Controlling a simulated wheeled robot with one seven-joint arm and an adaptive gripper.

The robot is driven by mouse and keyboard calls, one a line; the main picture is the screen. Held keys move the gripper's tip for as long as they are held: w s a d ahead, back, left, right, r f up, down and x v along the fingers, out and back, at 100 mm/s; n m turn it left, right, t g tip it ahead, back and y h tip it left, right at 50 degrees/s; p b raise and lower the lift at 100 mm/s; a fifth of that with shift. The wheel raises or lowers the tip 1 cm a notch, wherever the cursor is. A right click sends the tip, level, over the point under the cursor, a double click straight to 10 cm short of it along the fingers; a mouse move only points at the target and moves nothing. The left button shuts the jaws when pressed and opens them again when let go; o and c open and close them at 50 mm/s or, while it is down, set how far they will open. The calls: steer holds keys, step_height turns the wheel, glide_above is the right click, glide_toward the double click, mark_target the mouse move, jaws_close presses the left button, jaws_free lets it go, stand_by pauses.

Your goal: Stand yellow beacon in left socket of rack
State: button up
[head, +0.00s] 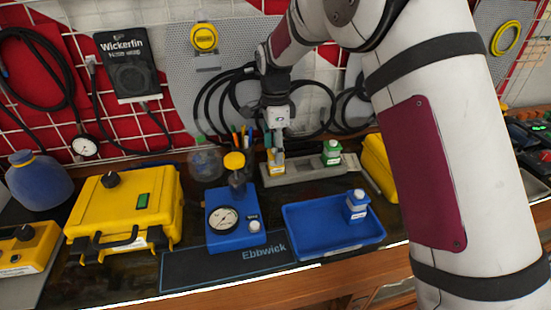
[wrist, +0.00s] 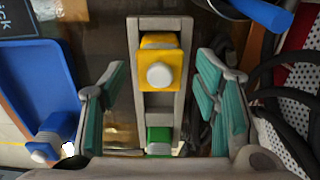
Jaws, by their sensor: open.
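The yellow beacon (head: 277,164), with a white cap, stands upright in the left socket of the grey rack (head: 305,171). In the wrist view, the yellow beacon (wrist: 160,68) shows from above within the rack frame (wrist: 187,75). The green beacon (head: 332,153) stands at the rack's right part and shows in the wrist view (wrist: 158,138). My gripper (head: 278,140) is over the yellow beacon. Its teal fingers (wrist: 160,100) are spread wide to either side, apart from the beacon. How deep the beacon sits is hard to tell.
A blue tray (head: 305,242) in front of the rack holds a blue beacon (head: 356,206). A blue gauge box (head: 222,235) and a yellow case (head: 120,215) stand left. A pen cup is close behind the rack's left end. A dark Ebbwick mat (head: 215,268) lies in front.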

step_height(320, 180, up, 7)
steer(key=shift+f, duration=0.1)
steer(key=shift+d+r, duration=0.1)
steer(key=shift+r, duration=0.35)
steer(key=s+d+r+n+t, duration=0.1)
steer(key=s+d+r+n, duration=0.2)
steer(key=s+d+r, duration=0.4)
steer(key=s+d+r+n+t, duration=0.1)
steer(key=s+d+r+n, duration=0.3)
steer(key=s, duration=0.4)
steer(key=s+d+f+n, duration=0.1)
steer(key=s+d+n, duration=0.1)
steer(key=s, duration=0.5)
steer(key=s+d+f+n+t, duration=0.1)
steer(key=s+d+n, duration=0.1)
steer(key=s, duration=0.5)
steer(key=s+d+f+n, duration=0.2)
steer(key=s+n, duration=0.2)
steer(key=s, duration=0.4)
steer(key=shift+n+t, duration=0.3)
steer(key=shift+t, duration=0.1)
steer(key=shift+s+d+r, duration=0.1)
